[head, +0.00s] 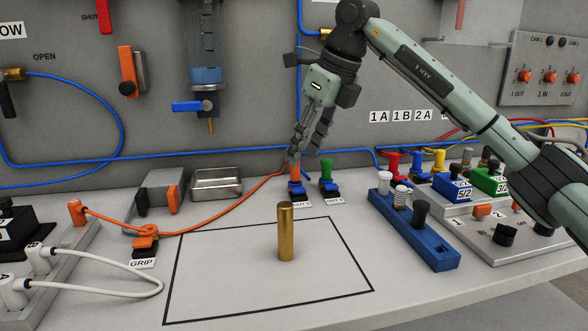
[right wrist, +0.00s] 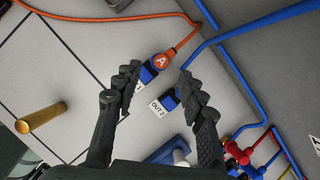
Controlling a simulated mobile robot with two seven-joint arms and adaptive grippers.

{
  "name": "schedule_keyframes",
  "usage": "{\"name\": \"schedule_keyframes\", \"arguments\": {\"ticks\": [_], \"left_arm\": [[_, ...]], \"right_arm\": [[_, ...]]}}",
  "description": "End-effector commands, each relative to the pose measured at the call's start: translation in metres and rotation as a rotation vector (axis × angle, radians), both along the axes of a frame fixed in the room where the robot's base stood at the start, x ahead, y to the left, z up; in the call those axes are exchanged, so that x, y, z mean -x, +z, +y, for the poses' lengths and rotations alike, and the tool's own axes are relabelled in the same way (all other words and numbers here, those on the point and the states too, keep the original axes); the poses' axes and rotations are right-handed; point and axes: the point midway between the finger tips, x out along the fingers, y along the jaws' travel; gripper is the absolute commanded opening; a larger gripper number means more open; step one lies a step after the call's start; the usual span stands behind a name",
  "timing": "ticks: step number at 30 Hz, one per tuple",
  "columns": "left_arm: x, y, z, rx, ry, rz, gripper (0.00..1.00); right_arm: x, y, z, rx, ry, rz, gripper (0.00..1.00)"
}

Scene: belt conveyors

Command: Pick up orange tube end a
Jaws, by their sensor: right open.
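Orange tube end a (right wrist: 162,62), marked with an "A", sits at the blue fitting by the OUT 1 label; it also shows in the head view (head: 295,171). The orange tube (head: 232,205) runs from it leftward along the bench. My right gripper (head: 293,157) reaches down from above, just over this end. In the right wrist view its open fingers (right wrist: 160,76) stand apart, with the tube end beyond and between their tips. Nothing is held between them. My left gripper is not in view.
A green connector (head: 326,166) stands in the OUT 2 fitting close on the right. A blue tube (head: 230,157) runs along the wall behind. A brass cylinder (head: 285,235) stands upright in front, inside a black outline. A metal tray (head: 217,183) lies to the left.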

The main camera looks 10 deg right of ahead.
Motion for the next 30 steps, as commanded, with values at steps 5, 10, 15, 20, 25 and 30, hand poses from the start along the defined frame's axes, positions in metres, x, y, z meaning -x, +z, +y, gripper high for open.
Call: {"name": "schedule_keyframes", "arguments": {"ticks": [5,10,15,20,25,30], "left_arm": [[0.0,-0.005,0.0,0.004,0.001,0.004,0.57],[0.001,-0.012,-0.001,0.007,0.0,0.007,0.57],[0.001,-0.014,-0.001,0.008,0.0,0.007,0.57],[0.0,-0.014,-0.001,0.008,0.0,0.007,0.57],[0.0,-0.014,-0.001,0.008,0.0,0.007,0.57],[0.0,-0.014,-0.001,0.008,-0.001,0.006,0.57]], "right_arm": [[-0.008,-0.017,0.008,0.0,0.001,0.003,0.41],[-0.016,-0.039,0.014,-0.001,0.001,0.002,0.41],[-0.018,-0.044,0.016,-0.001,0.001,-0.002,0.41],[-0.018,-0.044,0.016,0.0,0.001,-0.001,0.33],[-0.018,-0.044,0.015,0.0,0.001,-0.001,0.12],[-0.018,-0.044,0.015,0.0,0.001,-0.001,0.0]]}}
